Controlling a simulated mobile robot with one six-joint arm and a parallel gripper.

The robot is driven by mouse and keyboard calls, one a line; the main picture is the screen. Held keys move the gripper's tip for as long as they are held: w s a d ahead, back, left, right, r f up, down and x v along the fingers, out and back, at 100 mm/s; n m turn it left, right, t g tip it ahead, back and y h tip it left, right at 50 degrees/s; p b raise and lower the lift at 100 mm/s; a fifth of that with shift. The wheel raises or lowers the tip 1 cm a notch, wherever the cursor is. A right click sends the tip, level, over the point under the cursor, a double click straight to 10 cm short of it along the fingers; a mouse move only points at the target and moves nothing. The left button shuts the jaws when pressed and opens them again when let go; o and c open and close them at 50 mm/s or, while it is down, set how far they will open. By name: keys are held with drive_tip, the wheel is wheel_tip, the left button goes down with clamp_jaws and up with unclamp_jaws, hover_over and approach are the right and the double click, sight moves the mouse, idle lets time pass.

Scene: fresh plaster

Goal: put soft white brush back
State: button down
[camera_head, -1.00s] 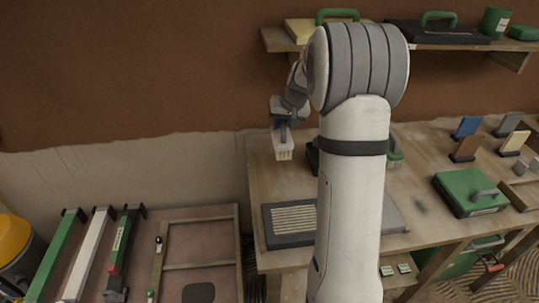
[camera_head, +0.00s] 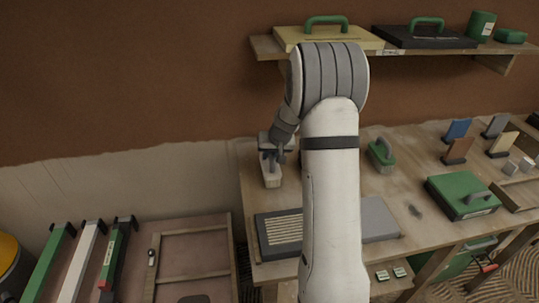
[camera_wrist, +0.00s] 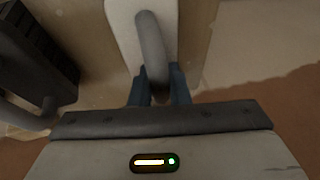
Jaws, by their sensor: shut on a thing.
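The soft white brush (camera_head: 271,178) is a pale block with a grey handle, at the back left corner of the workbench (camera_head: 400,200). My gripper (camera_head: 276,154) is above it, shut on its handle. In the wrist view the grey handle of the white brush (camera_wrist: 116,20) runs between the blue fingertips of my gripper (camera_wrist: 160,88). The brush looks low over the bench; I cannot tell whether it touches the wood. My arm hides part of the bench to its right.
A black block with a grey handle (camera_wrist: 35,60) stands beside the brush in the wrist view. A green-handled brush (camera_head: 381,156) stands right of my arm. A dark tray with a ribbed pad (camera_head: 280,232) lies in front. A shelf (camera_head: 400,48) hangs above.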

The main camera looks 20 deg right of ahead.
drive_tip(key=c, duration=1.8)
unclamp_jaws()
drive_tip(key=shift+f, duration=0.1)
drive_tip(key=o, duration=0.4)
drive_tip(key=shift+r, duration=0.25)
drive_tip(key=v, duration=1.1)
drive_tip(key=s+a+r+n+g, duration=0.1)
drive_tip(key=s+a+r, duration=0.4)
drive_tip(key=s+a, duration=0.55)
drive_tip(key=shift+n+g+h, duration=0.6)
drive_tip(key=shift+n, duration=0.2)
drive_tip(key=s+a, duration=0.1)
drive_tip(key=s, duration=0.5)
drive_tip(key=s+a+f, duration=0.1)
drive_tip(key=s, duration=0.5)
drive_tip(key=s+a+f, duration=0.1)
drive_tip(key=s, duration=0.6)
drive_tip(key=shift+s+a, duration=0.1)
drive_tip(key=shift+a, duration=0.25)
